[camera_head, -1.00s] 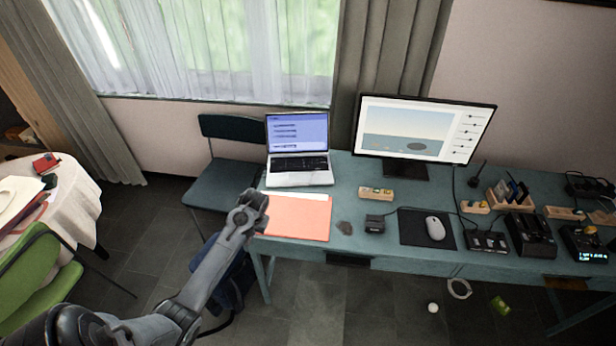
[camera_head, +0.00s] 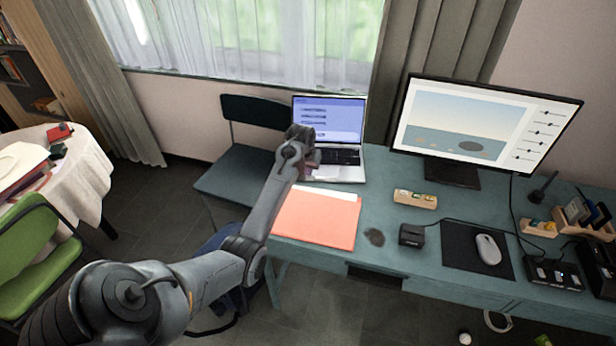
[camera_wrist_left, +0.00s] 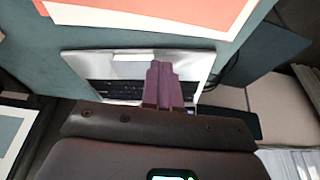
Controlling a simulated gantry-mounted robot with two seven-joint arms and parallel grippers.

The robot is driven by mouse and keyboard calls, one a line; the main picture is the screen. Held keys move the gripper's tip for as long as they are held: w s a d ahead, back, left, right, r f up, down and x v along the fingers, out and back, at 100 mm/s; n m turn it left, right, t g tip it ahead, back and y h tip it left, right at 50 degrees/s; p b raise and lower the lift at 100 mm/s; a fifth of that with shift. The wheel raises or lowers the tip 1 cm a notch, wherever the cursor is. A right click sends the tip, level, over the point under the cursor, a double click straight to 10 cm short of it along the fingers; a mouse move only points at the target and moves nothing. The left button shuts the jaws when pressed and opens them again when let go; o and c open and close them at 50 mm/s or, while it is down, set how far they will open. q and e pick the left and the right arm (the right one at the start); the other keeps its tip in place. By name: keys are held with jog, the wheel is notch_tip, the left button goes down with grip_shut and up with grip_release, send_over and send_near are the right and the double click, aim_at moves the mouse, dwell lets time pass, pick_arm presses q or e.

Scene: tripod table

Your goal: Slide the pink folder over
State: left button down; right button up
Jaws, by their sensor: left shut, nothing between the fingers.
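The pink folder (camera_head: 315,222) lies flat on the left end of the teal table (camera_head: 400,262), with a white sheet edge showing along its far side. In the left wrist view, the folder (camera_wrist_left: 215,8) shows at the top edge, cut off by the frame. My left gripper (camera_head: 312,158) is over the left part of the open laptop (camera_head: 345,172), behind the folder and apart from it. Its purple fingers (camera_wrist_left: 160,70) are shut and empty, in front of the laptop keyboard (camera_wrist_left: 118,90) in the left wrist view. My right gripper is not in view.
A monitor (camera_head: 485,120) stands right of the laptop. A small wooden holder (camera_head: 415,199), a black box (camera_head: 412,235), a dark lump (camera_head: 374,237) and a mouse (camera_head: 488,249) lie right of the folder. A chair (camera_head: 235,178) stands left of the laptop.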

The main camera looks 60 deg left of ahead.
aim_at(311, 186)
pick_arm(q)
jog(key=b+x, duration=0.2)
jog(key=x, duration=0.6)
jog(key=shift+f+b, duration=0.3)
jog(key=shift+f, duration=0.15)
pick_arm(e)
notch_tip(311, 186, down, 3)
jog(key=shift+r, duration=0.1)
pick_arm(q)
jog(key=shift+d, duration=0.1)
